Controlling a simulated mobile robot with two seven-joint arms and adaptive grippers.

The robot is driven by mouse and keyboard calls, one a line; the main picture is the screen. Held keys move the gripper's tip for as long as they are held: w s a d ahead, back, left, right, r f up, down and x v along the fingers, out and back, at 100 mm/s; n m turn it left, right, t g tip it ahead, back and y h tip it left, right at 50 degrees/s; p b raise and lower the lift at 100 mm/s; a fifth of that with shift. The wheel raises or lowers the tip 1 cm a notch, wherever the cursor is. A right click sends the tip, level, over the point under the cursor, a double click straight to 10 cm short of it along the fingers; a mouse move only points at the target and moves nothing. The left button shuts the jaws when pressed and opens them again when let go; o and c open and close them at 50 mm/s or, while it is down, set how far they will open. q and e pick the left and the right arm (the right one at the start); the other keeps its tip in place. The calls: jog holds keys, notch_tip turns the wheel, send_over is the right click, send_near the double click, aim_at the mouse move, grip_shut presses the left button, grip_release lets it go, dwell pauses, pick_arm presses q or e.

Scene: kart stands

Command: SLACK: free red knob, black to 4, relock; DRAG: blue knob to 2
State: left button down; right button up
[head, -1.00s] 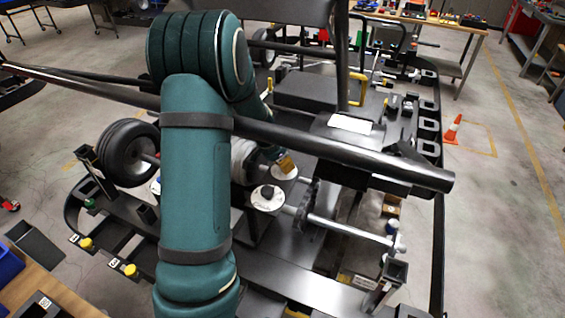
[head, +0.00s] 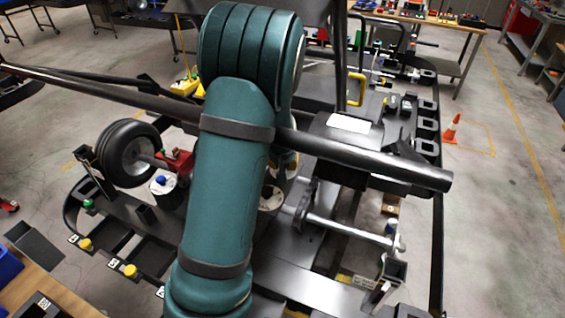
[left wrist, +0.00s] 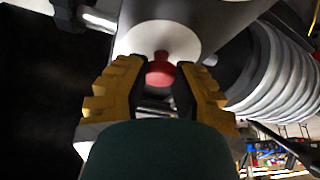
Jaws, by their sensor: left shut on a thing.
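In the left wrist view the red knob (left wrist: 161,70) stands on a round white dial (left wrist: 160,38). My left gripper (left wrist: 159,76) has its yellow fingers on either side of the red knob, shut on it. In the head view my teal left arm hides most of this spot, and only a bit of the gripper (head: 287,164) shows beside the arm. A pale dial (head: 270,207) below it is partly covered; I cannot make out the black knob. The blue knob (head: 161,181) sits on a white-topped canister at the left, with no gripper near it. My right gripper is not in view.
A dark bar (head: 370,160) crosses above the kart, close to my left arm. A wheel (head: 127,152) and a red block (head: 178,162) stand at the left. A silver axle (head: 345,229) lies to the right. An orange cone (head: 452,130) stands on the floor.

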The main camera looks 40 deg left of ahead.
pick_arm(q)
jog(key=shift+d+f+n+g+y, duration=0.15)
jog(key=shift+n+g+y, duration=0.2)
jog(key=shift+n, duration=1.05)
jog(key=shift+s, duration=0.1)
jog(key=c, duration=0.6)
grip_release()
jog(key=shift+d+r, duration=0.15)
jog(key=shift+r, duration=0.55)
jog(key=v, duration=1)
jog(key=shift+s+d+r, duration=0.1)
jog(key=shift+s+r, duration=0.05)
jog(key=shift+r, duration=0.15)
